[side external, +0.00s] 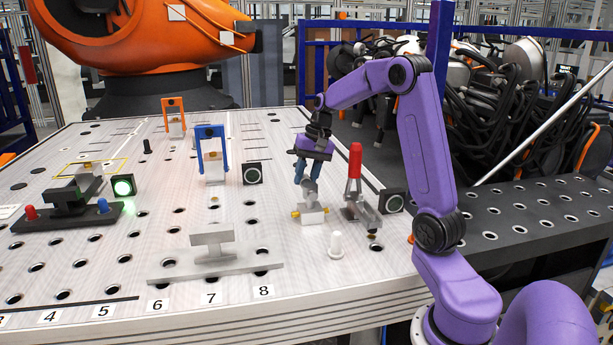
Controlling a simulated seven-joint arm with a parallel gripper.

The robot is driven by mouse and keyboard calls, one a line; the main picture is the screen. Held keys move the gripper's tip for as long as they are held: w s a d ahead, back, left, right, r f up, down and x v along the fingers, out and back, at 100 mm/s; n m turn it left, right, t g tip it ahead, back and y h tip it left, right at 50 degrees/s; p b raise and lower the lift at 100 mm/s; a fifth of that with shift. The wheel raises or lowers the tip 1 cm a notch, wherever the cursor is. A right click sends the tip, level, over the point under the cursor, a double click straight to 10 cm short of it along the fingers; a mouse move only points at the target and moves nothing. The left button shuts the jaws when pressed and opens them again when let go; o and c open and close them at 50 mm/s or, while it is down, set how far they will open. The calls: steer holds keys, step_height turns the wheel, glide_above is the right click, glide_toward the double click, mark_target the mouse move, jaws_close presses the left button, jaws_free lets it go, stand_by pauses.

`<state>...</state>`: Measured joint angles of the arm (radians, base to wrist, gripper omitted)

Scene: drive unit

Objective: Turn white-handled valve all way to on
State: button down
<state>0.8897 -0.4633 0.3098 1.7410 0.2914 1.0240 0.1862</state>
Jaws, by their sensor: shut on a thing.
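The white-handled valve (312,214) stands on the perforated table right of centre. It has a pale body with brass-coloured ends. My gripper (307,178) points down over it from the purple arm. Its blue fingers are shut on the valve's pale handle (309,187). The fingers hide part of the handle, so its exact angle is hard to tell.
A red-handled clamp (355,165) stands close to the right of the valve, and a white peg (336,245) is in front. A blue-handled fixture (211,150) and a dark round-faced box (252,173) stand left. A grey T-shaped bar (213,262) lies at the front.

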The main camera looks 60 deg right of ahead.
steer(key=n, duration=0.1)
steer(key=w+a+n, duration=0.1)
steer(key=n, duration=0.2)
steer(key=shift+w+a+g+y, duration=0.25)
steer(key=shift+a+g+y, duration=0.05)
steer(key=shift+a+g, duration=0.1)
steer(key=a+n, duration=0.1)
steer(key=n, duration=0.1)
steer(key=a+n+g, duration=0.1)
steer(key=n, duration=0.1)
steer(key=shift+w+a+r+n, duration=0.1)
steer(key=shift+w+a+n, duration=0.1)
steer(key=shift+w+n, duration=0.15)
steer(key=a+n, duration=0.1)
steer(key=n, duration=0.1)
steer(key=a+n+g, duration=0.1)
steer(key=n, duration=0.1)
steer(key=shift+s+a, duration=0.1)
steer(key=shift+a, duration=0.1)
steer(key=shift+s+a+n+g+h, duration=0.15)
steer(key=shift+s+a+n+g, duration=0.2)
steer(key=shift+n, duration=0.55)
steer(key=shift+s+a+n+g+h, duration=0.1)
steer(key=shift+a+n, duration=0.3)
steer(key=shift+n, duration=0.45)
steer(key=shift+s+a+n+g+h, duration=0.15)
steer(key=shift+a+n+g, duration=0.2)
steer(key=shift+n, duration=0.55)
steer(key=shift+a, duration=0.1)
